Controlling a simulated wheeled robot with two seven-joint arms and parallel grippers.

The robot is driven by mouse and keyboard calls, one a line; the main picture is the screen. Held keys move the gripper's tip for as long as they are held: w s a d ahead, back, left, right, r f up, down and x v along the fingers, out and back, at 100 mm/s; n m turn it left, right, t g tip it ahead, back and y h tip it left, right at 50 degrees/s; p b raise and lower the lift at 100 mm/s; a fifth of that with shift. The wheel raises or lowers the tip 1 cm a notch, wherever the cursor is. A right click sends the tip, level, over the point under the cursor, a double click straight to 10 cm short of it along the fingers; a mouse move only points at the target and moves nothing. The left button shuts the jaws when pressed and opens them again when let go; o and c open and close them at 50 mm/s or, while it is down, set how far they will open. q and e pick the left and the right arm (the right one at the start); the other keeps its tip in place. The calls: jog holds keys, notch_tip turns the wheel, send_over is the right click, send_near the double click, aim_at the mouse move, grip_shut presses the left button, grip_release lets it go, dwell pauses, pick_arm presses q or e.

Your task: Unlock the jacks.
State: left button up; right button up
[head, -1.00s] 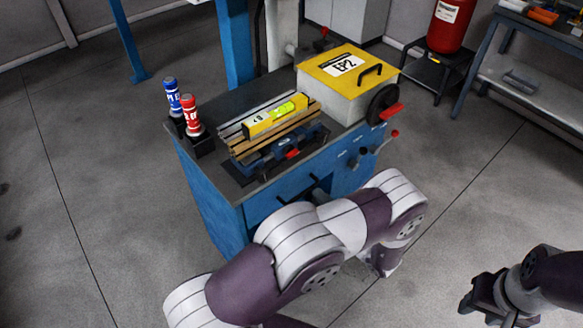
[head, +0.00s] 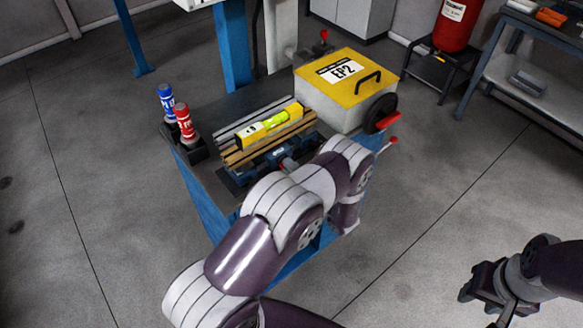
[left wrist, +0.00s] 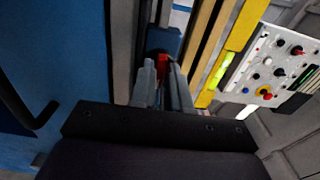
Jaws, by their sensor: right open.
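No part is clearly identifiable as a jack. A dark-blue clamp-like device (head: 262,172) lies along the front of the bench top; my left arm partly covers it. A red part shows between my left gripper's fingers (left wrist: 163,88) in the left wrist view, beside a blue block (left wrist: 163,40). I cannot tell whether the fingers touch that red part (left wrist: 162,68). My left gripper is hidden behind its arm in the head view. Red handles (head: 389,122) stick out at the bench's right side. My right gripper (head: 474,293) is open and empty above the floor at lower right.
The bench (head: 190,180) carries wooden and metal bars with a yellow level (head: 270,126), red and blue bottles (head: 184,122) and a yellow-lidded box (head: 330,95). A control panel (left wrist: 275,65) shows in the wrist view. A shelf (head: 545,90) and red cylinder (head: 452,25) stand behind. Right floor is clear.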

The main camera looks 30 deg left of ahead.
pick_arm(q)
grip_shut()
jog(key=shift+w+r+n+b, duration=0.1)
jog(key=shift+n+b, duration=2.2)
jog(key=shift+n, duration=2.15)
jog(key=shift+w+r+n+b, duration=0.1)
jog(key=shift+n+b, duration=2.15)
jog(key=shift+n, duration=2.2)
jog(key=shift+o, duration=1.4)
grip_release()
jog(key=shift+s+d+f, duration=0.15)
